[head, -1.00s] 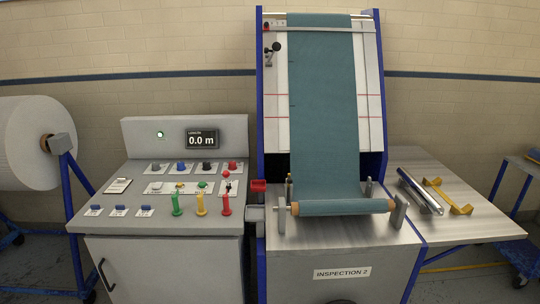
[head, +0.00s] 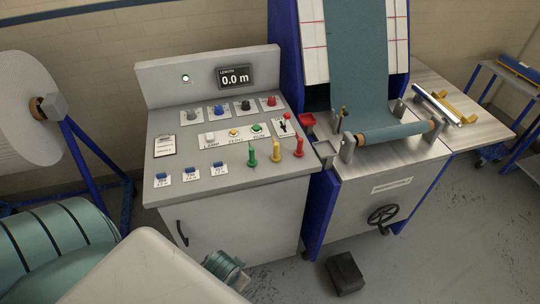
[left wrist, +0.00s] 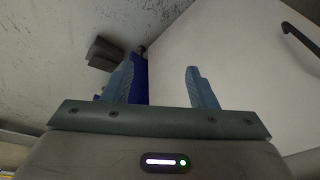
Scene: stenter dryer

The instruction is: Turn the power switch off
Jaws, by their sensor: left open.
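The grey control console (head: 215,165) stands left of centre in the head view. No label that I can read says power, so I cannot tell which control is the power switch. Candidates are several small blue switches (head: 190,172) at the front left and a lever switch (head: 284,126) on a white plate at the right. A green lamp (head: 185,78) is lit. In the left wrist view my left gripper (left wrist: 162,85) is open and empty, its fingers apart in front of the white cabinet front. My right gripper is not in view.
Green, yellow and red levers (head: 275,151) stand up along the console's front right. A row of knobs (head: 218,111) is behind. The inspection machine (head: 370,172) adjoins on the right. A black block (head: 345,273) lies on the floor, and a cabinet handle (head: 182,233) sticks out.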

